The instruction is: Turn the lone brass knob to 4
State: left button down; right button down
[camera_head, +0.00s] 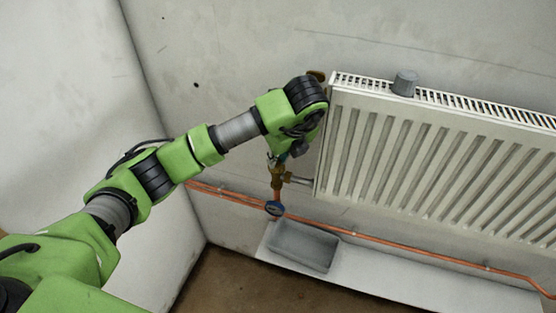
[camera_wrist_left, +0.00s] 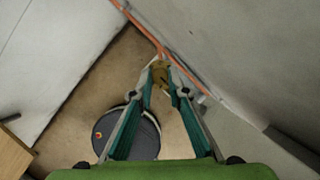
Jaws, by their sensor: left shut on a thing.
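The brass knob (camera_wrist_left: 160,73) is between the fingertips of my left gripper (camera_wrist_left: 162,84) in the left wrist view. The fingers are shut on it from both sides. In the head view, my left gripper (camera_head: 279,158) reaches down to the brass valve (camera_head: 277,180) at the radiator's lower left corner. The wrist and fingers hide most of the knob there. No numbers or pointer mark can be read in either view. My right gripper is not in view.
The white radiator (camera_head: 420,160) stands close to the right of my left wrist. A grey cylinder (camera_head: 405,83) sits on its top grille. A grey tray (camera_head: 303,246) lies on the ledge.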

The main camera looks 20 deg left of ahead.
pick_arm(q)
jog(key=shift+w, duration=0.1)
dwell(0.4)
jog(key=c, duration=2)
grip_release()
jog(key=shift+o, duration=0.2)
jog(key=shift+r, duration=0.2)
jog(key=s+d, duration=0.8)
jog(key=d, duration=0.1)
jog(key=shift+s+r, duration=0.3)
jog(key=shift+r, duration=0.1)
